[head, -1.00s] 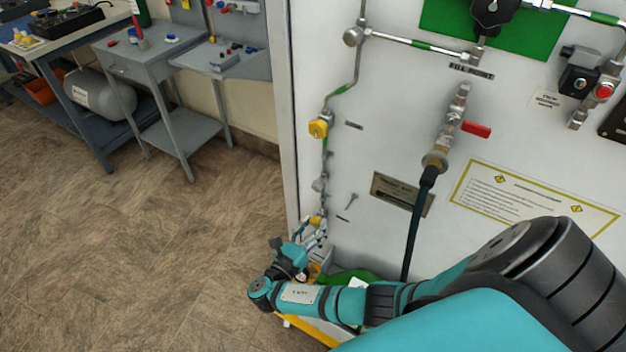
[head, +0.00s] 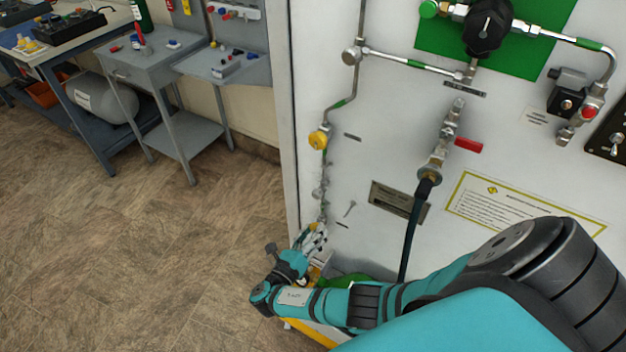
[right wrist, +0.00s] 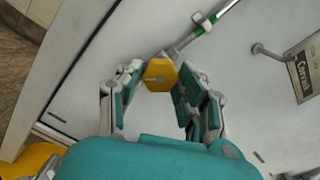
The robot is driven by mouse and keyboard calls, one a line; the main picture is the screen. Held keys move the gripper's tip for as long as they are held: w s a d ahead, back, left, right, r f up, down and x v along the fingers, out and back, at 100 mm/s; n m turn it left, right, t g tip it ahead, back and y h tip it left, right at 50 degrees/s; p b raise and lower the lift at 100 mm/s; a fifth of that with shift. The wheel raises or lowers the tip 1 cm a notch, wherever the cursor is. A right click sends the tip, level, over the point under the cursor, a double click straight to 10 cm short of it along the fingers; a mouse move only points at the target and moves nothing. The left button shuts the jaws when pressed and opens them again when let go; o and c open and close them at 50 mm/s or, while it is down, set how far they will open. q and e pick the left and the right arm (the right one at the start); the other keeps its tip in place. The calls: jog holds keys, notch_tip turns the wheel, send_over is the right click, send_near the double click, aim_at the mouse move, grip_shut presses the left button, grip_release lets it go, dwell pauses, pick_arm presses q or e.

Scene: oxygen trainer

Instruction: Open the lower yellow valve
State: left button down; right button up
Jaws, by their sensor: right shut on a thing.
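The lower yellow valve (right wrist: 160,74) shows in the right wrist view as a yellow six-sided knob on a thin metal pipe with a green band. My right gripper (right wrist: 158,88) has its fingers on both sides of the knob and is shut on it. In the head view my right gripper (head: 314,238) is low at the left edge of the white panel and largely hides this valve. The upper yellow valve (head: 318,139) sits higher on the same pipe, clear of the gripper. My left gripper is not in view.
The white panel (head: 390,150) carries a red-handled valve (head: 468,145), a black hose (head: 411,235) and a black regulator knob (head: 487,30). A grey workbench (head: 160,70) stands at the far left. The brown floor between is clear.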

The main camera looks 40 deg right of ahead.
jog(key=o, duration=1.1)
jog(key=shift+o, duration=0.2)
jog(key=v, duration=1.2)
